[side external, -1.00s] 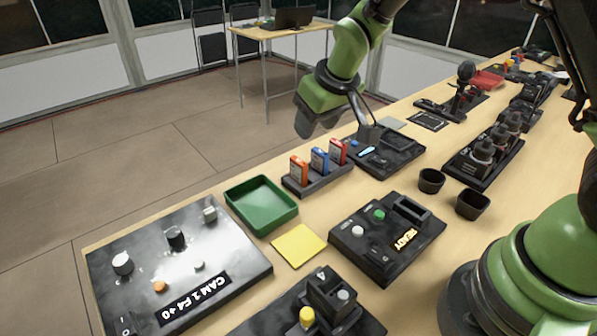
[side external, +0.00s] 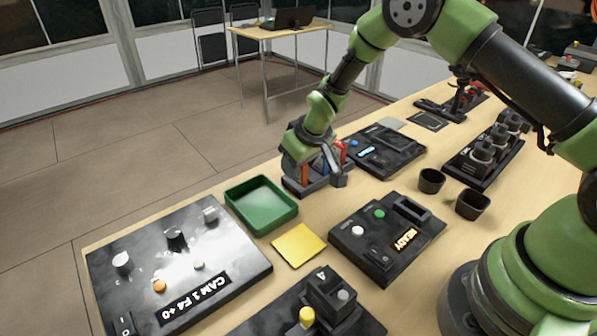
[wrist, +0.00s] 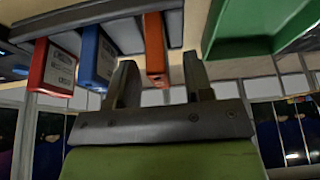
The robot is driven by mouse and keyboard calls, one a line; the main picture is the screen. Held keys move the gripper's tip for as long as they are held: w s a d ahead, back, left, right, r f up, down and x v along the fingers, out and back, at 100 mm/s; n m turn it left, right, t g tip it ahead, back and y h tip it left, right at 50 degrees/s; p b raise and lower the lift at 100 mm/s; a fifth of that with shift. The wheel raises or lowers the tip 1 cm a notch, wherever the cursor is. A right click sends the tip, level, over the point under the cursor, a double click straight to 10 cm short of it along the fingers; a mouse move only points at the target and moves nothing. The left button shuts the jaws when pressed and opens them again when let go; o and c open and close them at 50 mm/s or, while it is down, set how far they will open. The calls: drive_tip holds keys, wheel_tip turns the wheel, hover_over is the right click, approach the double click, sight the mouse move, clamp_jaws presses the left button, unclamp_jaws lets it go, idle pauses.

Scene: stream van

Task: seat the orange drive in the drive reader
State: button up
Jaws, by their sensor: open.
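The orange drive (side external: 305,174) stands upright in a dark rack (side external: 292,188), at the left end of a row of drives. My gripper (side external: 319,172) is down at the rack, over this end of the row. In the wrist view my gripper (wrist: 160,80) is open, with one finger on each side of the orange drive (wrist: 156,48) and a gap visible on both sides. The likely drive reader (side external: 387,238) is a black box with a lit READY display, a green button, a white button and a raised slot block (side external: 412,208). In the side view my gripper partly hides the drives.
A blue drive (wrist: 96,58) and a red drive (wrist: 54,68) stand beside the orange one in the rack. A green tray (side external: 262,207) and a yellow pad (side external: 299,244) lie near the rack. Two black cups (side external: 431,181) stand behind the reader. Bare tabletop separates rack and reader.

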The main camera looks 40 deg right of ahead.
drive_tip(key=shift+w+f, duration=0.15)
drive_tip(key=shift+f, duration=0.15)
clamp_jaws()
